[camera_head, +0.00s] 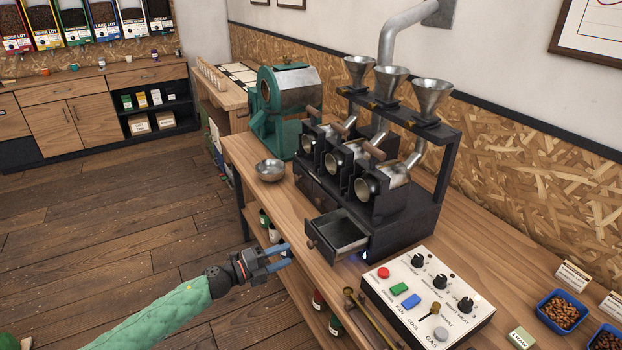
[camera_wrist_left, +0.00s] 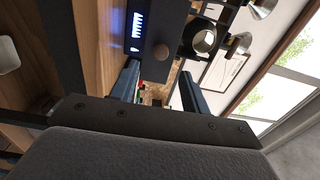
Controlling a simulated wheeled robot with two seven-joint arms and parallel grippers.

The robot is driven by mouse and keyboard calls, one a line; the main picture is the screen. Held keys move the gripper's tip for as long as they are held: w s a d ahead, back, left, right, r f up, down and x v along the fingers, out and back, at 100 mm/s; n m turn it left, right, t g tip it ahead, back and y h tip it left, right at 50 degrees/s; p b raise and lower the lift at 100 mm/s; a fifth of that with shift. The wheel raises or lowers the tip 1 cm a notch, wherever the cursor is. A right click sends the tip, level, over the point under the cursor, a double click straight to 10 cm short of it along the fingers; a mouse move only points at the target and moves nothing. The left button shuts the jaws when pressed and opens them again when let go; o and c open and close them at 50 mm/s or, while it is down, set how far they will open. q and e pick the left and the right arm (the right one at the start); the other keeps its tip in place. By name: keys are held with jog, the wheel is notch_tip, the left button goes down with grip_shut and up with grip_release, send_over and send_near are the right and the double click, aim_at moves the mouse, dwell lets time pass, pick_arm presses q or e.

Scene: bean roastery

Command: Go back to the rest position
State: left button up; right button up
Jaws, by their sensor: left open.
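My left gripper (camera_head: 284,257) comes in from the left on a green-sleeved arm and hangs at the near edge of the wooden counter. Its blue-grey fingers are apart and nothing is between them. In the left wrist view the two fingers of the gripper (camera_wrist_left: 160,88) also stand apart, with the dark front of the sample roaster (camera_wrist_left: 155,30) beyond them. In the head view the black three-barrel roaster (camera_head: 398,215) stands on the counter, its drawer (camera_head: 340,232) pulled out just beyond my gripper. My right gripper is not in view.
A white control panel (camera_head: 427,298) with coloured buttons lies right of the drawer. A brass scoop-like tool (camera_head: 362,315) lies beside it. A metal bowl (camera_head: 270,170) and a green machine (camera_head: 283,110) stand farther back. Blue bean trays (camera_head: 562,311) are at right. The floor left of the counter is clear.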

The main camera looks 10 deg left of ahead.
pick_arm(q)
jog(key=w+a+f+n+t+y, duration=0.2)
jog(key=w+a+n+t+y, duration=0.4)
jog(key=w+a+n+y, duration=0.45)
jog(key=s+a+f+n+g+y, duration=0.3)
jog(key=f+n, duration=0.2)
jog(key=f, duration=0.2)
jog(key=s+a+f+n+g+y, duration=0.25)
jog(key=a+f+n, duration=0.2)
jog(key=f, duration=0.35)
jog(key=s+d+f+n+g, duration=0.3)
jog(key=s+d+f, duration=0.1)
jog(key=s+f, duration=0.7)
jog(key=s+d+f+n+g, duration=0.2)
jog(key=s+d+f+g, duration=0.15)
jog(key=s+f, duration=0.65)
jog(key=s+d+f+g, duration=0.1)
jog(key=s+d+f, duration=0.2)
jog(key=s, duration=0.6)
jog(key=s+d+f+n+g+h, duration=0.1)
jog(key=s+d+f, duration=0.2)
jog(key=s, duration=0.6)
jog(key=s+d+f+g+h, duration=0.1)
jog(key=s+d+f, duration=0.2)
jog(key=s, duration=0.6)
notch_tip(320, 180, down, 2)
jog(key=shift+d+f+n, duration=0.15)
jog(key=shift+d+n, duration=0.05)
jog(key=shift+n, duration=0.2)
